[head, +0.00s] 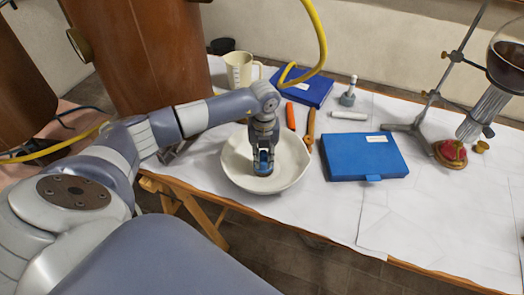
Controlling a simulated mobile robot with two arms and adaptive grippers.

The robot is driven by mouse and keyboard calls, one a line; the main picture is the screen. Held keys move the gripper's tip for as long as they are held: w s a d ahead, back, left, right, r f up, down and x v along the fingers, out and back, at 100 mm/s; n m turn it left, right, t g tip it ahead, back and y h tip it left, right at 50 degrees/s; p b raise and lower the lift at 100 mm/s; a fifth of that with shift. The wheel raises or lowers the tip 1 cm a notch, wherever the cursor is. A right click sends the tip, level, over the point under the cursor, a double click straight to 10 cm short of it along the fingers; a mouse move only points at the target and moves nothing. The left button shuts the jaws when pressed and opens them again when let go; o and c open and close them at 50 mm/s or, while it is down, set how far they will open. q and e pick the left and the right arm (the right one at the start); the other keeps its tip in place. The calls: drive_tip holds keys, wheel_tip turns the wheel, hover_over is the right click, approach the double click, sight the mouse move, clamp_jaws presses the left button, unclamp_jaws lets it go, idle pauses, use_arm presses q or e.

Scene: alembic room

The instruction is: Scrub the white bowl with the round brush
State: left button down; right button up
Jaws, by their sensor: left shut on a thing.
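The white bowl (236,172) stands on the paper-covered table near its front edge. My left gripper (263,166) reaches down into the bowl from above, pointing at its inside. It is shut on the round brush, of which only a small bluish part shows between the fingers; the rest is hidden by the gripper. I cannot tell whether the brush touches the bowl's inner surface. My right gripper is not in view.
A measuring jug (239,72) and another blue box (306,88) stand farther back. A stand with a flask (508,62) is at right. The front right table is clear.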

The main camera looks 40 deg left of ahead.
use_arm(q)
drive_tip(key=shift+w+d+f+b, duration=0.15)
drive_tip(key=shift+w+d+b, duration=0.15)
drive_tip(key=shift+w+d, duration=0.35)
drive_tip(key=shift+w+a, duration=0.2)
drive_tip(key=shift+a, duration=1.05)
drive_tip(key=shift+s+d, duration=0.25)
drive_tip(key=shift+s, duration=0.35)
drive_tip(key=shift+s+d+p, duration=0.2)
drive_tip(key=shift+s+p, duration=0.25)
drive_tip(key=shift+s, duration=0.05)
drive_tip(key=shift+w+d+r+p, duration=0.1)
drive_tip(key=shift+w+r+p, duration=0.15)
drive_tip(key=shift+r+p, duration=1.2)
drive_tip(key=shift+w+a+r+p, duration=0.15)
drive_tip(key=shift+r+p, duration=0.6)
drive_tip(key=shift+r, duration=1.3)
drive_tip(key=shift+w+d+r+p, duration=0.15)
drive_tip(key=shift+w+r+p, duration=0.15)
drive_tip(key=shift+r+p, duration=1.15)
drive_tip(key=shift+r+b, duration=0.25)
drive_tip(key=shift+b, duration=0.1)
